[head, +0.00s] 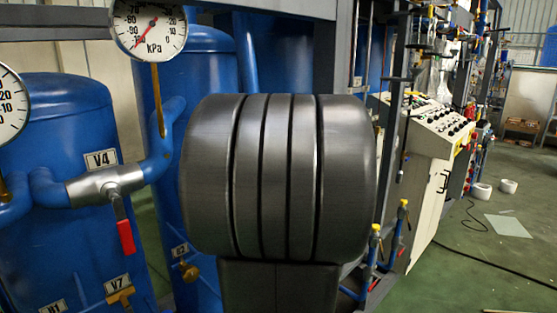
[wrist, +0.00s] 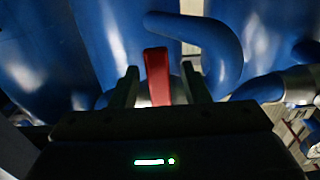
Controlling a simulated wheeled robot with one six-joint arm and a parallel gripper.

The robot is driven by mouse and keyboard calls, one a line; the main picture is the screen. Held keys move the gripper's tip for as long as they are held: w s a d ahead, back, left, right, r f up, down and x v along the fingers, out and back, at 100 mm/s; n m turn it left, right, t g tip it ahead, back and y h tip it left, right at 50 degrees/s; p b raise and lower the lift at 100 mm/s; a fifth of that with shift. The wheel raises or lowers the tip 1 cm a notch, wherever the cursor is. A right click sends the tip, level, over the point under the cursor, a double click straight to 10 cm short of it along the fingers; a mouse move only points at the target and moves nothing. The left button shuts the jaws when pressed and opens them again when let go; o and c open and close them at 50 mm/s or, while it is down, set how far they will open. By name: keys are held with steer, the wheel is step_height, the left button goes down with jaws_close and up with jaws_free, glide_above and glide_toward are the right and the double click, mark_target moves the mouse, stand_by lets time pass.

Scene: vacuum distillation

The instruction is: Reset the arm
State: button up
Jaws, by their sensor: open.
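In the wrist view, my gripper (wrist: 159,68) is open, with one dark finger on each side of a red valve handle (wrist: 155,72). Small gaps show between the handle and the fingers, so it does not look clamped. I cannot tell how deep the handle sits between them. In the head view, a large dark grey ribbed part of my own arm fills the middle. My gripper is not visible there.
Blue tanks (head: 65,150) with pipes and a red-handled valve by the V4 label (head: 126,237) stand at the left. A pressure gauge (head: 150,25) is above. A control panel (head: 435,130) stands at the right. Open green floor (head: 490,260) lies at the lower right.

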steer(key=b+v, duration=0.1)
steer(key=v, duration=1.1)
steer(key=w+a+n, duration=0.1)
steer(key=w+a, duration=0.8)
steer(key=w, duration=0.2)
steer(key=shift+n, duration=0.3)
stand_by(0.3)
steer(key=shift+s+a, duration=0.1)
